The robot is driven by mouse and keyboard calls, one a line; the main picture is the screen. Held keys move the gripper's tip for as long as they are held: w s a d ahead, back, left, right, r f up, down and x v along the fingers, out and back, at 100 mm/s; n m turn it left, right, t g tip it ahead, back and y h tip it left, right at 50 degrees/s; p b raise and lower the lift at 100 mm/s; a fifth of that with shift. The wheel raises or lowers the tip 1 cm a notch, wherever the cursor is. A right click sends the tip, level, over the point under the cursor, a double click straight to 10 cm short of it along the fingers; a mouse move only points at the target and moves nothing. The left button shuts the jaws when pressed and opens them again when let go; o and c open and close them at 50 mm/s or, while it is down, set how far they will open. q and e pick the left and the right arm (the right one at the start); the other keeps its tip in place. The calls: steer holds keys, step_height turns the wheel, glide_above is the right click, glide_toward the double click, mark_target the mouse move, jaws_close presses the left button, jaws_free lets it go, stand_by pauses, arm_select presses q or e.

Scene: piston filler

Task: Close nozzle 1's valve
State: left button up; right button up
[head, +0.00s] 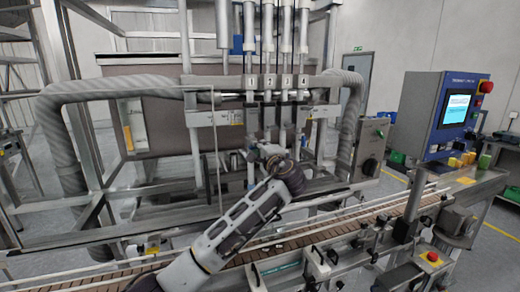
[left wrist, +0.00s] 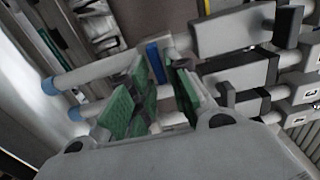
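Nozzle 1 (head: 250,82) is the leftmost in a row of several upright nozzles on the filler, under a numbered plate. Its valve handle cannot be told apart clearly in the head view. My left gripper (head: 257,152) is raised in front of the nozzles' lower part, small and partly hidden by its own wrist. In the left wrist view, its green-padded fingers (left wrist: 158,85) stand apart with a gap between them. A blue flat piece (left wrist: 155,62) shows beyond the gap; contact cannot be told. My right gripper is not in view.
A conveyor (head: 300,245) with rails runs below the nozzles. A control panel (head: 452,112) stands at the right. Thick grey hoses (head: 58,130) flank the frame. In the left wrist view, pale blocks with dark levers (left wrist: 232,32) and metal bars (left wrist: 100,72) lie close around the fingers.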

arm_select(q)
steer(key=shift+o, duration=0.5)
steer(key=v, duration=1.2)
stand_by(0.4)
